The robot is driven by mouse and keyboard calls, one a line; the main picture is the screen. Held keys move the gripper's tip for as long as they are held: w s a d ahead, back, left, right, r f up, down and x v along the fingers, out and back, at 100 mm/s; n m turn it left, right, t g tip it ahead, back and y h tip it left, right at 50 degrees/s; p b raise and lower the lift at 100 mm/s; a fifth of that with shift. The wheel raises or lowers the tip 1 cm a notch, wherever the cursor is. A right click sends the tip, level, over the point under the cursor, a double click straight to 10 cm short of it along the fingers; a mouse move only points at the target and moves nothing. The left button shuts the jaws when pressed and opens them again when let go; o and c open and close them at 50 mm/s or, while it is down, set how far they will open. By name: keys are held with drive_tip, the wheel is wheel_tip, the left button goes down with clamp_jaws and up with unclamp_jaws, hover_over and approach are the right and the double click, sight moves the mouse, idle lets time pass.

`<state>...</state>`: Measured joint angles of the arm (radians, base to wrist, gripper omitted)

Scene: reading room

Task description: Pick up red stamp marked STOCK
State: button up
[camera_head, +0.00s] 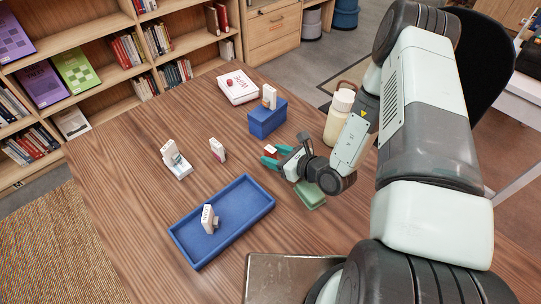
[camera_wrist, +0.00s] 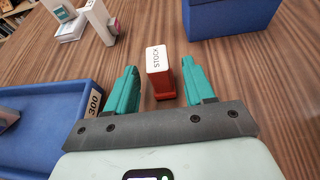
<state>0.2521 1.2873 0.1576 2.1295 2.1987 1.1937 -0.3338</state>
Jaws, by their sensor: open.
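The red stamp marked STOCK (camera_wrist: 161,84) stands upright on the wooden table, with a white label on its top and a red body. It shows straight ahead in the wrist view. My gripper (camera_wrist: 159,72) is open, with one teal finger on each side of the stamp. Gaps show between the stamp and both fingers, so it is not gripped. In the head view the stamp (camera_head: 270,149) is small, beside the teal fingers of my gripper (camera_head: 275,157), and partly hidden by them.
A blue tray (camera_head: 262,186) holds a white-labelled stamp (camera_head: 208,217). A blue block (camera_head: 267,121) bears another stamp. Pale stamps (camera_head: 217,150) stand to the left. A cream bottle (camera_head: 337,120) and green block (camera_head: 311,196) are near my arm.

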sight(275, 155)
drive_tip(key=x, duration=0.3)
drive_tip(key=shift+w+f, duration=0.1)
drive_tip(key=shift+c, duration=0.3)
clamp_jaws()
